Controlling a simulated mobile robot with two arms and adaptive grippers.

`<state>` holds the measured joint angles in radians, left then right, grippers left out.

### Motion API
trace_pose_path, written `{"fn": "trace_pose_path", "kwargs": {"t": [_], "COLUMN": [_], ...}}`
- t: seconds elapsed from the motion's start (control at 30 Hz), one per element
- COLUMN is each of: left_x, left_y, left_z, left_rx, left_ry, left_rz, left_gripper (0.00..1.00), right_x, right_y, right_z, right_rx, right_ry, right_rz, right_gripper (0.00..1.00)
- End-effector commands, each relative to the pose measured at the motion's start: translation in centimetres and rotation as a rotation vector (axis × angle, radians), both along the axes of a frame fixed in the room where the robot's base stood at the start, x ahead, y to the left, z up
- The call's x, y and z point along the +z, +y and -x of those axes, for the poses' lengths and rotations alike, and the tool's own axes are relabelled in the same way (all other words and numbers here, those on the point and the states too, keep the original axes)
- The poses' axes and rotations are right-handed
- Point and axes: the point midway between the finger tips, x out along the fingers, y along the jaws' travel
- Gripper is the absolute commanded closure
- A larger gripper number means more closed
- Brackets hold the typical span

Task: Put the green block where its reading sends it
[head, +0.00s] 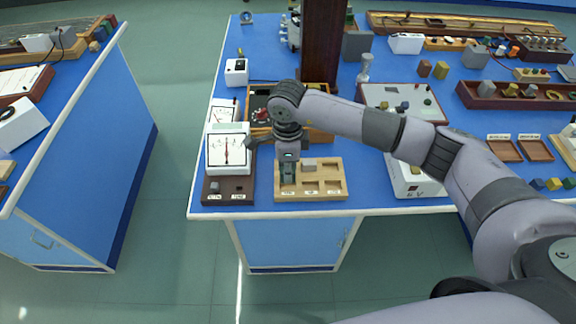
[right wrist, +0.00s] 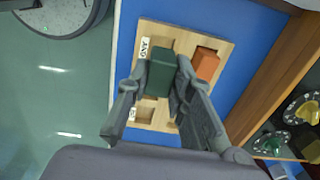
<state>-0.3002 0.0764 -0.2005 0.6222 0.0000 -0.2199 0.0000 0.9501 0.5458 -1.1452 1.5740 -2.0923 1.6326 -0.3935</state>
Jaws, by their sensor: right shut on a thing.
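The green block (right wrist: 160,75) is between the fingers of my right gripper (right wrist: 162,80) in the right wrist view, and the gripper is shut on it. In the head view my right gripper (head: 288,180) points down over the left part of a wooden tray (head: 336,196) and hides the block. The tray also shows in the right wrist view (right wrist: 185,34), with square compartments and small labels. I cannot tell whether the block touches the compartment floor. An orange block (right wrist: 207,65) sits in another compartment. A white meter (head: 228,152) with a red needle stands left of the gripper. My left gripper is out of view.
An open wooden box (head: 320,134) with knobs stands behind the tray. The blue bench's front edge is close to the tray. A dark post (head: 322,45) rises behind.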

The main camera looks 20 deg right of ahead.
Motion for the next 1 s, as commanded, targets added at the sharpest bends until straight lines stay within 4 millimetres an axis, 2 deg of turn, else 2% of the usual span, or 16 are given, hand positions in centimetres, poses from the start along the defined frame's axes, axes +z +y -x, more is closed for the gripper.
{"fn": "trace_pose_path", "kwargs": {"t": [0.6, 1.0], "left_x": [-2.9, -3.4], "left_y": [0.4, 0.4], "left_z": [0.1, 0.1], "left_rx": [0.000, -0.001], "left_ry": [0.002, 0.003], "left_rz": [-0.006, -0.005], "left_gripper": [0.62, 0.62], "right_x": [-4.0, -4.5], "right_y": [0.0, 0.0], "right_z": [0.0, 0.0], "right_rx": [0.000, 0.000], "right_ry": [0.000, -0.001], "right_rz": [0.001, 0.000], "right_gripper": [1.00, 1.00]}}
